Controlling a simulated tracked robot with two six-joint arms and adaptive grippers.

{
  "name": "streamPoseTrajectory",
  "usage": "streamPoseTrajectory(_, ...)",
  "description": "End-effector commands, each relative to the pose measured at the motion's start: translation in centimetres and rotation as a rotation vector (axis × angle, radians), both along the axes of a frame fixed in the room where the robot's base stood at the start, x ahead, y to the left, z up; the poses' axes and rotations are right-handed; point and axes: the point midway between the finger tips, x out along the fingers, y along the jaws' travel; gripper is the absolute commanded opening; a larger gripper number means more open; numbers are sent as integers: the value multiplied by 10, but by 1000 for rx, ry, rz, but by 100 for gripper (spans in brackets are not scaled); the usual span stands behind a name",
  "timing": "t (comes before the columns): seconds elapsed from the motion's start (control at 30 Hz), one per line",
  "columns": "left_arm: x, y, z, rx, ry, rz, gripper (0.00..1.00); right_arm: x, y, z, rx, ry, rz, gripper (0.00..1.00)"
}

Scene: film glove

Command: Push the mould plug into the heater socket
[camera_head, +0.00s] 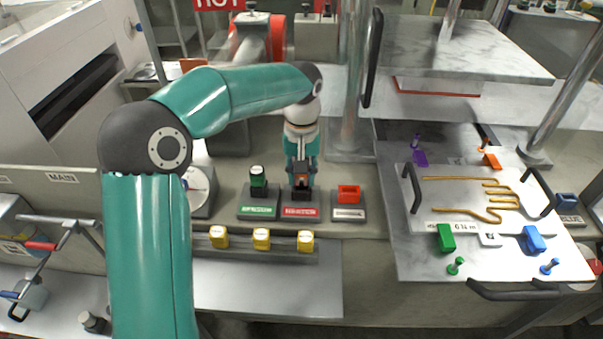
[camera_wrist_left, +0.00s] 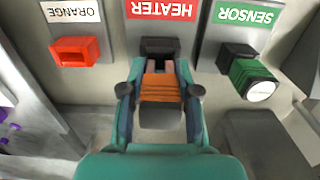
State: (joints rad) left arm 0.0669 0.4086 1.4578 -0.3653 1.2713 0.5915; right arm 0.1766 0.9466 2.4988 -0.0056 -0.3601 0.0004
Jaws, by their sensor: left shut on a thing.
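My left gripper (camera_head: 301,184) is shut on the mould plug, directly over the heater station. In the left wrist view the plug (camera_wrist_left: 160,88) has an orange ribbed grip and a grey end, held between the two fingers of the gripper (camera_wrist_left: 160,104). The dark heater socket (camera_wrist_left: 160,47) is in line with the plug, behind the red HEATER label (camera_wrist_left: 161,9). The label also shows in the head view (camera_head: 300,212). The fingers and plug hide much of the socket, and I cannot tell how deep the plug sits. My right gripper is not in view.
A green plug (camera_wrist_left: 247,75) sits at the SENSOR socket (camera_wrist_left: 236,52) on one side. The red-orange ORANGE socket (camera_wrist_left: 76,51) is on the other, apparently empty. Several yellow knobs (camera_head: 261,239) line the front. A plate with a glove outline (camera_head: 480,195) lies right.

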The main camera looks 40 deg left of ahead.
Motion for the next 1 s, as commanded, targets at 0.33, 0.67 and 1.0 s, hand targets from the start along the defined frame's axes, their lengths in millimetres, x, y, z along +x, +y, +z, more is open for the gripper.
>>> streamPoseTrajectory(0.33, 0, 0, 0, 0, 0, 0, 0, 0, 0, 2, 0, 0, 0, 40)
streamPoseTrajectory(0.67, 0, 0, -5, 0, 0, 0, 0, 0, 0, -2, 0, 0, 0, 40)
streamPoseTrajectory(1.0, 0, 0, -14, 0, 0, 0, 0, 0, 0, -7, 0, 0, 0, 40)
